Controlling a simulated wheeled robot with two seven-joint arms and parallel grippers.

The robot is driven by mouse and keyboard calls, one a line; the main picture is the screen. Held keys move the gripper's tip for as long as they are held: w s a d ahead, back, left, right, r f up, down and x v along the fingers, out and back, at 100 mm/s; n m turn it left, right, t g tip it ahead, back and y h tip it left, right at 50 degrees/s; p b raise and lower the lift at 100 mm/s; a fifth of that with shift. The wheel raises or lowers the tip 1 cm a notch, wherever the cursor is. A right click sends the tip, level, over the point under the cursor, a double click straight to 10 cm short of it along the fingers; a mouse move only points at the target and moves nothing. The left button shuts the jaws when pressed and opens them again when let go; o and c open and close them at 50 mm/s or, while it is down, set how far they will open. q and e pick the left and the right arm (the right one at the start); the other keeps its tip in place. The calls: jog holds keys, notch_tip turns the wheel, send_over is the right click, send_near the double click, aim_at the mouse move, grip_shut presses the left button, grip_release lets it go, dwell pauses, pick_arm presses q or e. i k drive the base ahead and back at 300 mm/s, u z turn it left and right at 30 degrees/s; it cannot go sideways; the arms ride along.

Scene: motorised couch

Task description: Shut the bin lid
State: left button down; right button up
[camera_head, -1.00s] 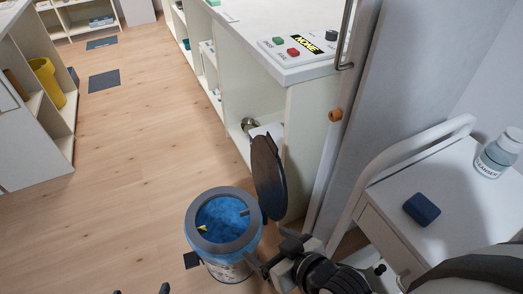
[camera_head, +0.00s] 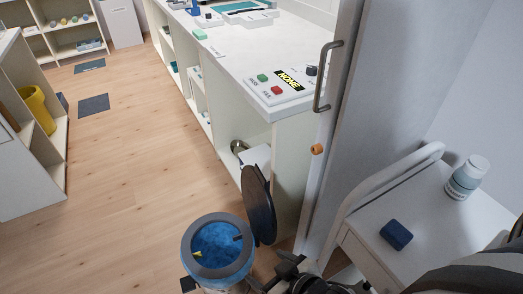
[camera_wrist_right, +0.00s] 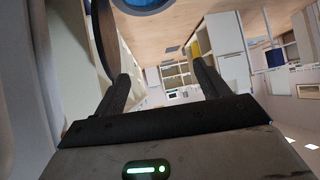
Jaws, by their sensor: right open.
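The bin (camera_head: 214,246) stands on the wooden floor at the bottom middle of the head view, with a grey rim and a blue liner inside. Its dark round lid (camera_head: 259,203) stands upright, open, at the bin's right side. My right gripper (camera_head: 276,277) is low beside the bin, to the right of the rim and just below the lid. In the right wrist view its fingers (camera_wrist_right: 164,85) are apart with nothing between them. Part of the lid (camera_wrist_right: 104,35) and the bin (camera_wrist_right: 143,5) show at the top there. My left gripper is not in view.
A white counter (camera_head: 235,60) with a button panel (camera_head: 283,85) stands behind the lid. A white trolley (camera_head: 440,215) with a blue sponge (camera_head: 396,234) and a cleanser bottle (camera_head: 467,177) is at right. The floor (camera_head: 120,200) at left is clear.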

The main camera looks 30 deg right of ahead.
aim_at(259, 207)
jog(key=u, duration=0.8)
jog(key=i, duration=0.65)
jog(key=z, duration=2.6)
